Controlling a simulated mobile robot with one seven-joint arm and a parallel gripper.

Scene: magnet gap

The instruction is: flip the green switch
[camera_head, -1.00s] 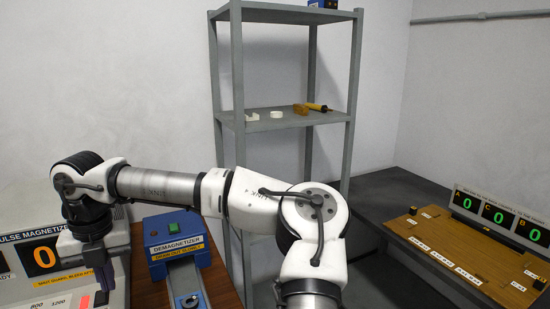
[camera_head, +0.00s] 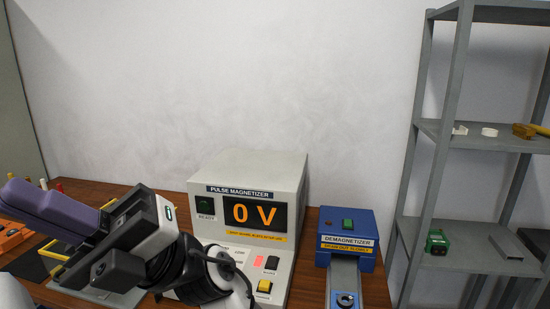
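A small green switch (camera_head: 347,224) sits on top of the blue demagnetizer (camera_head: 347,254), on the table right of centre. The demagnetizer carries a yellow label and has a grey rail running toward me. My gripper (camera_head: 30,205), with purple fingers, is at the far left and points left, well away from the green switch. Nothing is visibly held, but the fingers overlap from this angle and their opening cannot be made out.
The pulse magnetizer (camera_head: 250,195), reading 0 V, stands left of the demagnetizer, with a yellow button (camera_head: 264,286). A grey shelf (camera_head: 480,140) at right holds a green object (camera_head: 437,242) and small items. Orange objects (camera_head: 14,236) lie at far left.

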